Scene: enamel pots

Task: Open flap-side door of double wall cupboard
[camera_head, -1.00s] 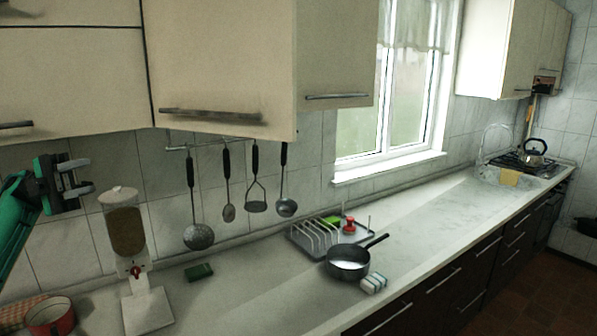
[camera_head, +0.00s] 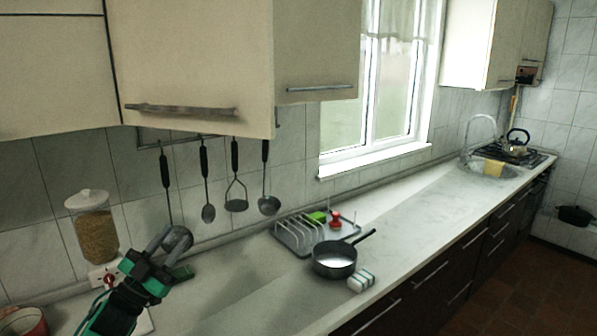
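Cream wall cupboards hang along the top of the head view. A wide door (camera_head: 190,55) with a long horizontal bar handle (camera_head: 180,110) is shut. To its right is a narrower shut door (camera_head: 316,45) with its own bar handle (camera_head: 320,88). Another shut cupboard front (camera_head: 55,75) is at the far left. I cannot tell which door counts as the flap-side one. My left gripper (camera_head: 170,250) is below the wide door, over the counter, well apart from the handles. Its fingers look spread and empty. My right gripper is out of view.
Utensils (camera_head: 236,190) hang from a rail under the cupboard. A cereal dispenser (camera_head: 93,230) stands beside my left arm. A dish rack (camera_head: 300,235) and a pan (camera_head: 335,262) stand on the counter (camera_head: 420,205). A second wall cupboard (camera_head: 480,45) hangs beyond the window.

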